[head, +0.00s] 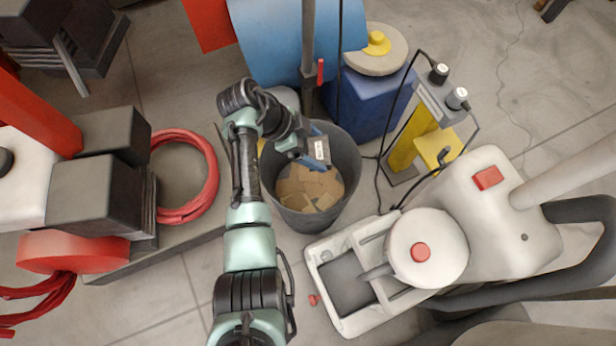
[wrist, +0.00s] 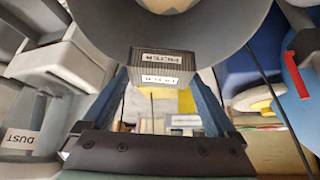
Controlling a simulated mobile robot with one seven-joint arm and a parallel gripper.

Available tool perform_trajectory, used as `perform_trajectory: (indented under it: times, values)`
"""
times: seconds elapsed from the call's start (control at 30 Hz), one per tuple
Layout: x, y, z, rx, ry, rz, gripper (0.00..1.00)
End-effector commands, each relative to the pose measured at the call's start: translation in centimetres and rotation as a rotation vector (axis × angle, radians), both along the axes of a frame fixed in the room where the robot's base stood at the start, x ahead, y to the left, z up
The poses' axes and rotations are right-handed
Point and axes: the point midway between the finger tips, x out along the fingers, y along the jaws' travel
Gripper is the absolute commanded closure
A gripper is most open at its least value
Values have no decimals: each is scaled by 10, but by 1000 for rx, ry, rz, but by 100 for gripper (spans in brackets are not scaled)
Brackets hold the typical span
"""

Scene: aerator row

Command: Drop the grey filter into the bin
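The grey filter (head: 319,150) is a small dark box with a white label. It is held between the blue fingers of my gripper (head: 316,147), over the mouth of the dark grey bin (head: 347,160). In the wrist view the filter (wrist: 163,67) sits between the fingertips, with its "FILTER" label showing, in front of the bin's grey wall (wrist: 215,35). The bin holds several brown cardboard pieces (head: 305,187). My gripper is shut on the filter. I cannot tell the filter's exact height relative to the bin's rim.
A blue box (head: 375,100) with a round lid stands behind the bin at the right. A yellow and grey post (head: 408,145) with cables stands right of it. A white machine (head: 430,245) is at the front right. A red hose coil (head: 205,185) lies at the left.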

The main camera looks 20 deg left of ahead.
Motion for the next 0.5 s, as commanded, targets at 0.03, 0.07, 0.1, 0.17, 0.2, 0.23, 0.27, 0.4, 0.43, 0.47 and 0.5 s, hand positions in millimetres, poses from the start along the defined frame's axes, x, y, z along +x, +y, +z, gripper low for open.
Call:
perform_trajectory:
  times: [0.03,0.07,0.1,0.17,0.2,0.23,0.27,0.4,0.43,0.47,0.5]
  values:
    - [0,0,0,0,0,0,0]
    - [0,0,0,0,0,0,0]
    - [0,0,0,0,0,0,0]
    - [0,0,0,0,0,0,0]
    - [0,0,0,0,0,0,0]
    - [0,0,0,0,0,0,0]
    - [0,0,1,0,0,0,0]
    - [0,0,13,1,-1,0,0]
    - [0,0,18,1,-1,0,0]
    - [0,0,23,1,-2,0,0]
    - [0,0,31,1,-2,0,0]
